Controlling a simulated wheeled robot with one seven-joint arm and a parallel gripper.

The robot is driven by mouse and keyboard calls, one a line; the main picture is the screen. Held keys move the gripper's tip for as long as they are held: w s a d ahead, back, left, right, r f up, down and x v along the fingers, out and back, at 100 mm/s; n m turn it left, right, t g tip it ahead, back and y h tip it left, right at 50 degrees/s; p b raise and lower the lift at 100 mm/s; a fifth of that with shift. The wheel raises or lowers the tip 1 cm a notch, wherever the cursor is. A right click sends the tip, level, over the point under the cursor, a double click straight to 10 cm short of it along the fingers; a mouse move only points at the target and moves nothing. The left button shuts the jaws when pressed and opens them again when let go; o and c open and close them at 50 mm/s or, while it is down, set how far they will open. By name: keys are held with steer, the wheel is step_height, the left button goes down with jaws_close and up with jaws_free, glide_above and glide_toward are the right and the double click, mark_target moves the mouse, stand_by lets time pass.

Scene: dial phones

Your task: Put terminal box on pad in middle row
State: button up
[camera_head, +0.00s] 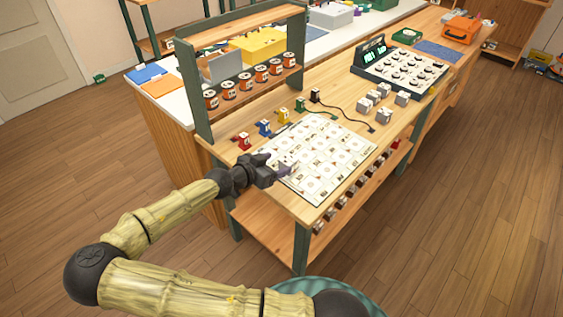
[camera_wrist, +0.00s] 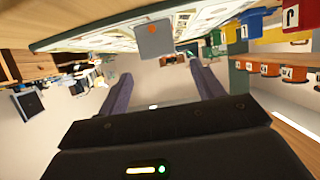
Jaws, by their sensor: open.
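A grey terminal box (camera_head: 287,161) stands on the left part of the white pad board (camera_head: 318,185), beside my gripper's fingertips. In the wrist view the box (camera_wrist: 154,40) shows a grey face with an orange mark, just past the fingers and toward the board side. My gripper (camera_head: 272,171) is low over the board's left edge. In the wrist view its two fingers (camera_wrist: 163,84) are spread, with nothing between them. The board carries a grid of printed pads. My gripper partly hides the box in the head view, and I cannot tell which pad it is on.
Several similar grey boxes (camera_head: 365,104) stand at the table's right. Coloured plug pieces (camera_head: 264,128) and cables line the board's back edge. A green rack frame (camera_head: 190,90) with orange spools (camera_head: 244,82) rises behind. A dial console (camera_head: 400,70) is at the far right.

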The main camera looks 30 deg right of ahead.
steer(key=v, duration=0.7)
steer(key=shift+a+r, duration=0.2)
steer(key=shift+a, duration=0.05)
steer(key=shift+d, duration=0.15)
